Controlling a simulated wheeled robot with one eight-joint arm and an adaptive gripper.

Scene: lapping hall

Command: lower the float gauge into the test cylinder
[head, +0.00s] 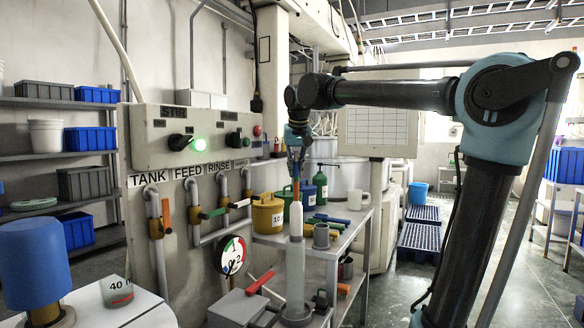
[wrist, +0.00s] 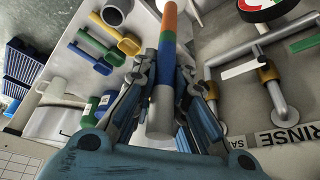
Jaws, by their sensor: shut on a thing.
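The float gauge hangs upright from my gripper (head: 297,168) in the head view. Its white body (head: 296,218) shows below an orange part of the stem. In the wrist view my gripper (wrist: 166,68) is shut on the float gauge's stem (wrist: 168,42), which has orange, green, blue and grey bands. The test cylinder (head: 296,275), a clear grey upright tube, stands below on a low base. The white body's lower end meets the cylinder's top in the picture; I cannot tell whether it is inside. The wrist view does not clearly show the cylinder.
A yellow pot (head: 267,214) and a green bottle (head: 320,186) stand on the bench beside the gauge, with several coloured scoops and a grey cup (head: 321,236). A panel with pipes and a round dial (head: 230,254) is at left. A red-handled grey box (head: 238,307) sits near the cylinder.

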